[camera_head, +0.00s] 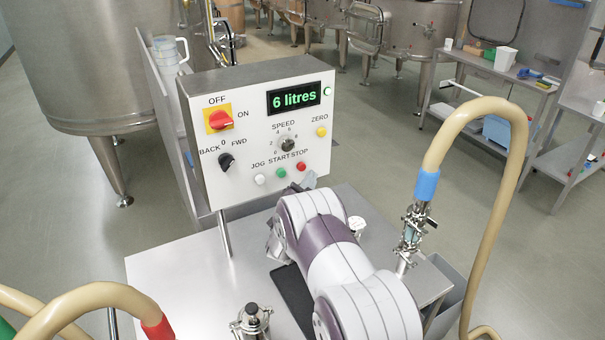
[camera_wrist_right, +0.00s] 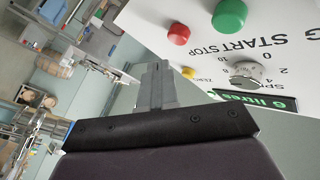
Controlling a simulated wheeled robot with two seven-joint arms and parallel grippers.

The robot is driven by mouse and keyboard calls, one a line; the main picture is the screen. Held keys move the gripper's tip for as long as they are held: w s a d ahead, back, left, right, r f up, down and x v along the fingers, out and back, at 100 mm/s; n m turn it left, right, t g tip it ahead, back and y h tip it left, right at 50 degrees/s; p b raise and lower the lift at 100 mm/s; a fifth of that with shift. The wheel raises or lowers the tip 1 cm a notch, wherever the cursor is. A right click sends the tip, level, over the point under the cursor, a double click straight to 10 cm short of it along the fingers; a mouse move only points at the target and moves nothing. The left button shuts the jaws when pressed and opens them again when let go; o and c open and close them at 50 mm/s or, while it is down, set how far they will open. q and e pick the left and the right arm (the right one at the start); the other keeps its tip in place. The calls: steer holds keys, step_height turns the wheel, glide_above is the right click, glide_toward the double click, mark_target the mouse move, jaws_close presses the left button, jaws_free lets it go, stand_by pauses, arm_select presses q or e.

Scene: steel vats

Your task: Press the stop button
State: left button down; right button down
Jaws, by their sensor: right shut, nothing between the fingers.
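The red stop button (camera_head: 301,166) is at the right end of the bottom row on a white control panel (camera_head: 240,120). It also shows in the right wrist view (camera_wrist_right: 178,34), beside the green start button (camera_wrist_right: 229,16). My right gripper (camera_head: 308,180) is shut and empty, just below the stop button in the head view. In the right wrist view its grey fingertips (camera_wrist_right: 158,66) point toward the panel, with a gap in the picture between them and the stop button. The exact distance cannot be told. My left gripper is not in view.
The panel also has a white jog button (camera_head: 260,179), a speed knob (camera_head: 288,145), a yellow zero button (camera_head: 321,131), a red-yellow switch (camera_head: 219,120) and a display (camera_head: 294,97) reading 6 litres. Tan hoses (camera_head: 482,105) rise at right. A steel tabletop (camera_head: 180,270) lies below.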

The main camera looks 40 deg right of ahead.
steer(key=shift+w, duration=0.55)
steer(key=shift+r, duration=0.1)
stand_by(1.5)
steer(key=shift+w+d+b, duration=0.1)
steer(key=shift+w+b, duration=0.35)
steer(key=shift+b, duration=0.2)
steer(key=shift+w+b, duration=0.45)
stand_by(0.5)
steer(key=shift+s, duration=0.9)
